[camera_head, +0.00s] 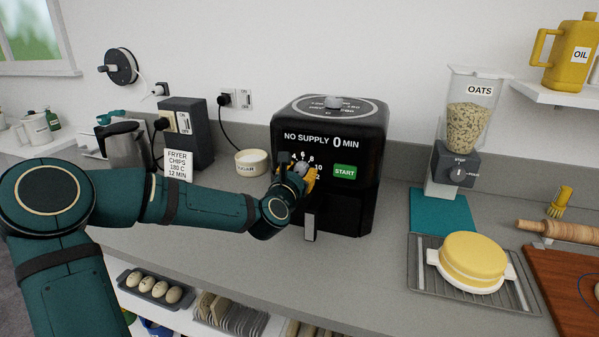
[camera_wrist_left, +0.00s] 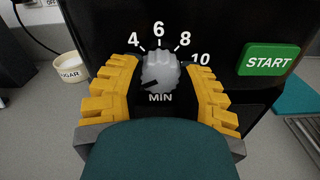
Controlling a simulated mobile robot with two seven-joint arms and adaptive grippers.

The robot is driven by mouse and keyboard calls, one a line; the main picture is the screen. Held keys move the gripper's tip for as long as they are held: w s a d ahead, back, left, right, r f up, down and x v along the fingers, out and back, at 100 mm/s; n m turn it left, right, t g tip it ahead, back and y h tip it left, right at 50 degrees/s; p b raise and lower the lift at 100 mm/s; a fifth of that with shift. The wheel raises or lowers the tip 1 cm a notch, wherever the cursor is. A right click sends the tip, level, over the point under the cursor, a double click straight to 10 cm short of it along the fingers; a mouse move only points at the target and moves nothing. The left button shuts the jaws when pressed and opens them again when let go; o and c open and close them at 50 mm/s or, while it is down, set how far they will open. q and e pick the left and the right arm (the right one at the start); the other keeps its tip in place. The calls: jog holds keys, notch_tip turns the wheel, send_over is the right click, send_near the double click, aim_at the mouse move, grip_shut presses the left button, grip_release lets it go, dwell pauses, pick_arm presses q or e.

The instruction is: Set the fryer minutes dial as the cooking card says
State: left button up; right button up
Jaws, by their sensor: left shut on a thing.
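The black fryer (camera_head: 352,205) stands against the wall, and its display reads "NO SUPPLY 0 MIN". The grey minutes dial (camera_wrist_left: 160,72) is on its front, with 4, 6, 8 and 10 showing around it in the left wrist view. The dial's dark mark points to the lower left, below the 4. My left gripper (camera_head: 307,178) is shut on the dial, its yellow fingers on either side of it. The cooking card (camera_head: 178,166) reads "FRYER CHIPS 180 C 12 MIN". My right gripper is not in view.
The green START button (camera_head: 345,171) is right of the dial, and a grey handle (camera_head: 310,228) is below. A plug (camera_head: 223,100) sits in the wall beside a switch (camera_head: 245,99). A sugar bowl (camera_head: 251,162) stands left of the fryer; an oats dispenser (camera_head: 468,115) stands right.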

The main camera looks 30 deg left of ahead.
pick_arm(q)
jog(key=m, duration=1.7)
jog(key=shift+r+m, duration=0.1)
jog(key=shift+m, duration=0.2)
jog(key=m, duration=1.2)
jog(key=shift+m, duration=0.4)
jog(key=m, duration=1.1)
jog(key=shift+m, duration=2.9)
